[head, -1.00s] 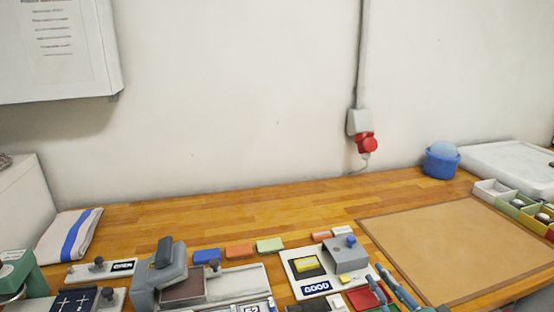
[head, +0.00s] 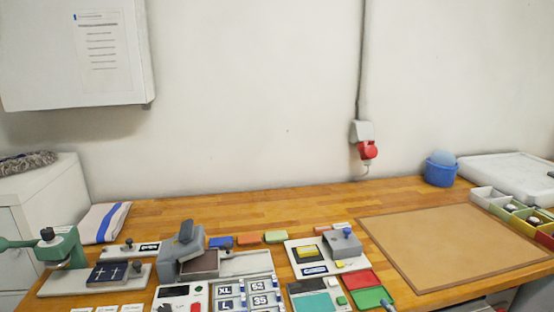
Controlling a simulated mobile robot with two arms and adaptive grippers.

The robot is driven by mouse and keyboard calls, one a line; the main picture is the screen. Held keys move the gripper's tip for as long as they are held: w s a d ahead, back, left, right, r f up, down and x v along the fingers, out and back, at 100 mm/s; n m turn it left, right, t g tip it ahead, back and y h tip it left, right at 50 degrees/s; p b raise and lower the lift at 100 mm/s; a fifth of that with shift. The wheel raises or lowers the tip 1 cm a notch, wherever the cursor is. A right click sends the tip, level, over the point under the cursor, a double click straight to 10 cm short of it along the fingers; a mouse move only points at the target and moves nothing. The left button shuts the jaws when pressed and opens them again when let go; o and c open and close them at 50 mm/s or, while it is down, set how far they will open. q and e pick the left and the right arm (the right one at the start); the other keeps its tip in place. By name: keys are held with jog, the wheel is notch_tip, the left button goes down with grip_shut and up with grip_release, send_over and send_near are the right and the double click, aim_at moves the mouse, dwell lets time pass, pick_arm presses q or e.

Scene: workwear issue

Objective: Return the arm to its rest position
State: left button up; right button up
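Only a small blue-grey tip, apparently of my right gripper (head: 388,304), shows at the bottom edge, just in front of the green tray (head: 372,297). The rest of that gripper is cut off by the frame, so I cannot tell whether it is open or shut. My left gripper is not in view.
A grey press (head: 181,250), a green stamping tool (head: 63,248), a size-label tray (head: 244,290) and a plate with a grey block (head: 325,256) crowd the front. A brown mat (head: 450,245) lies bare at right. Small bins (head: 512,212) and a blue tub (head: 440,171) stand beyond.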

jog(key=s+a+f+n+g, duration=0.6)
jog(key=s+f+n, duration=0.2)
jog(key=s+f, duration=0.25)
jog(key=s+f+n+g+h, duration=0.2)
jog(key=s+f+n+g, duration=0.15)
jog(key=s, duration=0.55)
jog(key=s+f+n+g+h, duration=0.1)
jog(key=s+f+n+g, duration=0.2)
jog(key=s, duration=0.6)
jog(key=s+f+n+g, duration=0.2)
jog(key=s+f, duration=0.1)
jog(key=f, duration=2.4)
jog(key=s+d+f, duration=0.1)
jog(key=s+f, duration=0.6)
jog(key=s, duration=0.1)
jog(key=s+d+f, duration=0.2)
jog(key=s+f, duration=0.5)
jog(key=s, duration=0.1)
jog(key=shift+s+d+f+g+h, duration=0.25)
jog(key=shift+s+f+g+h, duration=0.1)
jog(key=shift+h, duration=0.05)
